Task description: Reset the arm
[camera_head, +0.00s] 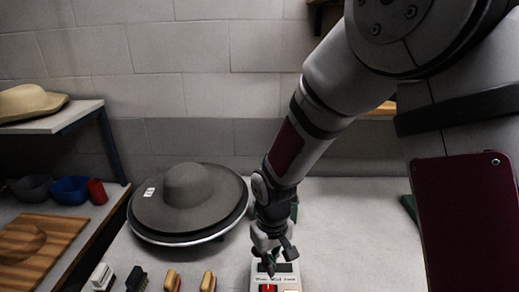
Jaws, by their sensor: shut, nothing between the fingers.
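My arm reaches down from the upper right to the middle of the table. My gripper (270,264) points downward and is shut and empty. Its fingertips are just above or touching a small light-coloured control box (290,280) with a red button or switch (268,288) at the bottom edge of the picture. I cannot tell whether they touch. The grey hat (190,192) lies brim-down on a round plate of the press, left of my gripper. The hat carries a small white label.
The light table (345,235) is clear to the right of my gripper. Several brushes (172,280) lie along the front left. A side shelf (65,120) at left holds a tan hat (30,102). Bowls (70,189), a red cup (97,191) and a wooden board (65,232) stand below.

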